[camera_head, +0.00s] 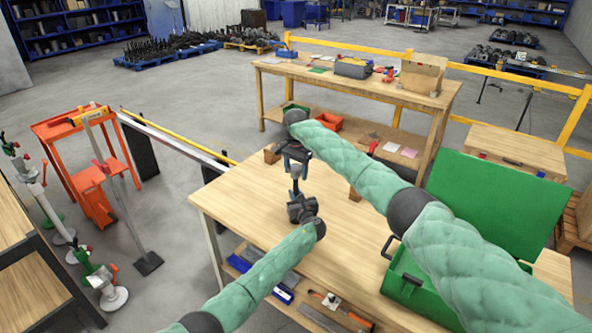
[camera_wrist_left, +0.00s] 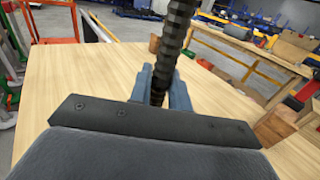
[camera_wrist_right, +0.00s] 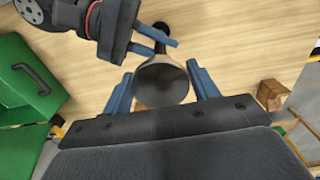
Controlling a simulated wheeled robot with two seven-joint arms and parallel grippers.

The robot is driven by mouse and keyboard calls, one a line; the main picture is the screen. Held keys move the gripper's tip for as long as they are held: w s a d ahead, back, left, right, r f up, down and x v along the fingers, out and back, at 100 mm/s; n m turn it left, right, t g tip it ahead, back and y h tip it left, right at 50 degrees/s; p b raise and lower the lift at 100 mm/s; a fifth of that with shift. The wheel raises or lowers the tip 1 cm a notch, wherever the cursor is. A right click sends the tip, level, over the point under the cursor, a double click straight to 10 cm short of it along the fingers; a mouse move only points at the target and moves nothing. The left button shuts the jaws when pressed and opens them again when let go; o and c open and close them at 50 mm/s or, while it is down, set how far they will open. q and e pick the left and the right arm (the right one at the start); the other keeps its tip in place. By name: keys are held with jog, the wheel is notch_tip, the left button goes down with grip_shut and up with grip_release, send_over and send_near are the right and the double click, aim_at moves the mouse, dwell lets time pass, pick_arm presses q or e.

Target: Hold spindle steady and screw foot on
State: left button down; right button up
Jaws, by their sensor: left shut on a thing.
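The dark threaded spindle (camera_wrist_left: 172,45) stands roughly upright between the blue fingers of my left gripper (camera_wrist_left: 160,88), which is shut on it above the wooden table. Its upper part runs out of the left wrist view. In the right wrist view the grey, round, flared foot (camera_wrist_right: 162,80) lies between the blue fingers of my right gripper (camera_wrist_right: 160,82), with narrow gaps at its sides; this gripper looks open. The foot hides most of the spindle there, so I cannot tell how far it is seated. In the head view my right gripper (camera_head: 293,160) is above my left gripper (camera_head: 297,190).
A green case (camera_head: 495,200) stands open at the table's right. A small wooden block (camera_wrist_right: 272,92) lies near the table's far edge. Tools lie on a lower shelf (camera_head: 335,305). A second workbench (camera_head: 350,85) stands behind. The table top (camera_head: 240,195) left of the grippers is clear.

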jog(key=c, duration=0.6)
jog(key=m, duration=0.9)
jog(key=shift+m, duration=0.3)
jog(key=m, duration=2)
jog(key=shift+w+m, duration=0.1)
jog(key=shift+m, duration=0.2)
jog(key=m, duration=0.8)
jog(key=shift+f, duration=0.1)
jog(key=o, duration=1)
jog(key=shift+o, duration=0.2)
